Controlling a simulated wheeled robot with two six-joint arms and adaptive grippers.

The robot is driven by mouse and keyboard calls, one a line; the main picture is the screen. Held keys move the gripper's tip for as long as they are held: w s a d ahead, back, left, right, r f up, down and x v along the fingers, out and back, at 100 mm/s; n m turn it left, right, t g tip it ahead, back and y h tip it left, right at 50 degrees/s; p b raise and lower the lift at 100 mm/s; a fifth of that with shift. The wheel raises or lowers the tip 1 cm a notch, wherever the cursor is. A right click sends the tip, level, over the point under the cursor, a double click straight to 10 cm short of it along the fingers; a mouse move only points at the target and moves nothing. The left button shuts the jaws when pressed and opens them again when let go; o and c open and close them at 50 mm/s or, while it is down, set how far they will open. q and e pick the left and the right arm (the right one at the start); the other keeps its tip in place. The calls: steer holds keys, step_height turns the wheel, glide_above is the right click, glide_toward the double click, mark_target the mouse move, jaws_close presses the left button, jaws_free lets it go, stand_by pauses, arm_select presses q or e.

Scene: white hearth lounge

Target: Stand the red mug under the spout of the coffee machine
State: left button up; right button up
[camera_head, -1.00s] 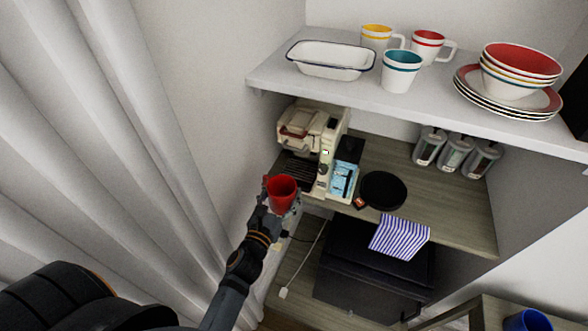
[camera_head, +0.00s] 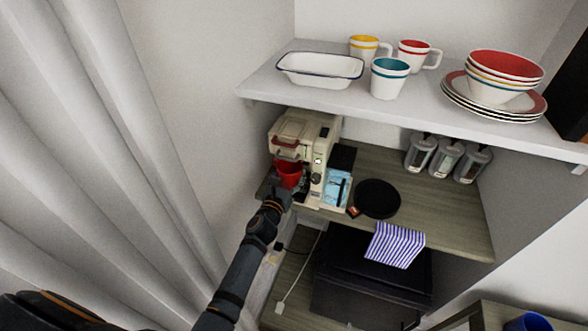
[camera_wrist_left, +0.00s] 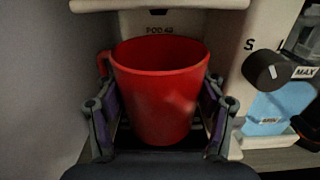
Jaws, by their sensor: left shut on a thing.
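The red mug (camera_head: 289,174) is upright in my left gripper (camera_head: 280,192), at the front of the coffee machine (camera_head: 305,130). In the left wrist view the red mug (camera_wrist_left: 160,90) sits between the two fingers of the left gripper (camera_wrist_left: 160,120), which press on its sides. Its handle points left. The machine's overhanging head (camera_wrist_left: 160,5) is above and behind the mug's rim. The spout itself is hard to make out. The mug's base and the drip tray under it are mostly hidden, so I cannot tell if they touch. My right gripper is not in view.
Several canisters (camera_head: 445,158) stand farther right. A white upper shelf (camera_head: 330,98) with dishes overhangs the machine. The wall (camera_head: 200,110) is close on the left.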

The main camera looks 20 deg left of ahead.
mark_target(293, 169)
arm_select(q)
steer(key=w, duration=0.3)
steer(key=shift+r+b, duration=0.15)
steer(key=shift+b, duration=0.2)
steer(key=shift+w+f+b, duration=0.3)
steer(key=shift+f+b, duration=0.15)
steer(key=shift+f, duration=0.05)
steer(key=shift+w+f+b, duration=0.3)
steer(key=shift+f+b, duration=0.1)
steer(key=shift+f, duration=0.1)
steer(key=shift+s+r, duration=0.15)
steer(key=shift+r, duration=0.1)
steer(key=shift+f, duration=0.15)
steer(key=o, duration=1.3)
steer(key=shift+f, duration=0.1)
steer(key=shift+c, duration=0.2)
steer(key=shift+s+r+p, duration=0.1)
steer(key=shift+r+p, duration=0.2)
steer(key=s, duration=1.1)
steer(key=shift+s+a+f, duration=0.1)
steer(key=shift+s+a, duration=0.05)
steer(key=shift+s, duration=0.25)
